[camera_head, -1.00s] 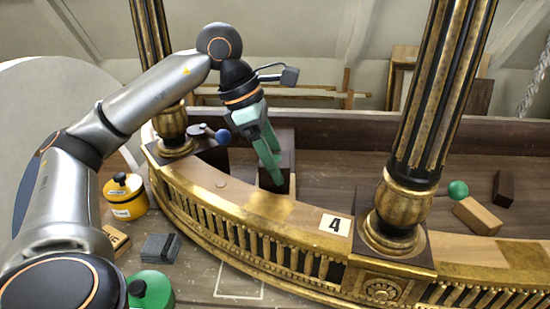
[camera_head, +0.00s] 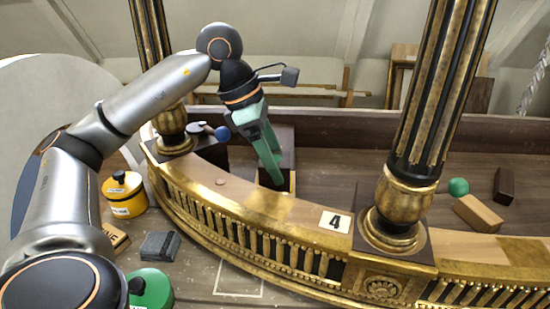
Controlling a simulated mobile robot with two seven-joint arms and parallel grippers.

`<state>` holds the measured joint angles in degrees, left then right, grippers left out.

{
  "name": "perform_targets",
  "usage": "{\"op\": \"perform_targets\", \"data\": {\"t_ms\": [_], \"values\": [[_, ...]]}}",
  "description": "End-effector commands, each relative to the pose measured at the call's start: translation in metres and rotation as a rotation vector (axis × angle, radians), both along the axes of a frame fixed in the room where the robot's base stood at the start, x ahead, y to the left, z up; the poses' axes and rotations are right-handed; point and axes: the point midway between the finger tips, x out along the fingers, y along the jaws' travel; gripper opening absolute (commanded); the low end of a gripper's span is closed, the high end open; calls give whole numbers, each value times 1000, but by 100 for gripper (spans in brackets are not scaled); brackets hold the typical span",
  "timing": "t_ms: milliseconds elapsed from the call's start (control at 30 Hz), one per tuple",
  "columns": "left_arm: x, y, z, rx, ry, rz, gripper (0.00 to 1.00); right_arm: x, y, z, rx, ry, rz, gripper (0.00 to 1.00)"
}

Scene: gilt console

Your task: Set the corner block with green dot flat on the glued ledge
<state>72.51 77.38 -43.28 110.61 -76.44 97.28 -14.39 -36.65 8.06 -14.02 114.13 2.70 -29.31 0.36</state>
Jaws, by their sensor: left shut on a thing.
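My left gripper (camera_head: 275,178) points down behind the curved gilt rail. It is shut on a dark brown block (camera_head: 266,181), mostly hidden by the fingers. I cannot see a green dot on it. The block is low, close to a pale wood face (camera_head: 292,183) inside the rail; I cannot tell whether they touch or whether the block lies flat. A paler patch (camera_head: 270,206) shows on the rail top in front of the gripper. I cannot make out glue. My right gripper is not in view.
Gilt columns stand at left (camera_head: 172,120) and right (camera_head: 402,205). A blue ball (camera_head: 222,133) is left of the gripper. A tan block (camera_head: 478,213), green ball (camera_head: 459,187) and dark block (camera_head: 504,186) are at right. Yellow (camera_head: 125,200) and green (camera_head: 151,289) pots stand in front.

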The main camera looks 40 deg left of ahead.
Motion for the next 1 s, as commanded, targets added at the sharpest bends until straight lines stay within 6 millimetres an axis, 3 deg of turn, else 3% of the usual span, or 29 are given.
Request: {"op": "perform_targets", "data": {"t_ms": [200, 233, 467, 767, 1000], "values": [[0, 0, 0, 0, 0, 0, 11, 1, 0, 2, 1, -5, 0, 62], [0, 0, 0, 0, 0, 0, 73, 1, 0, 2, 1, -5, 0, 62], [0, 0, 0, 0, 0, 0, 99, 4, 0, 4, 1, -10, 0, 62], [0, 0, 0, 0, 1, 0, 100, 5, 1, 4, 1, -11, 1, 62], [-8, 10, 35, -1, -3, 1, 100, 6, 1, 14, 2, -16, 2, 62]]}}
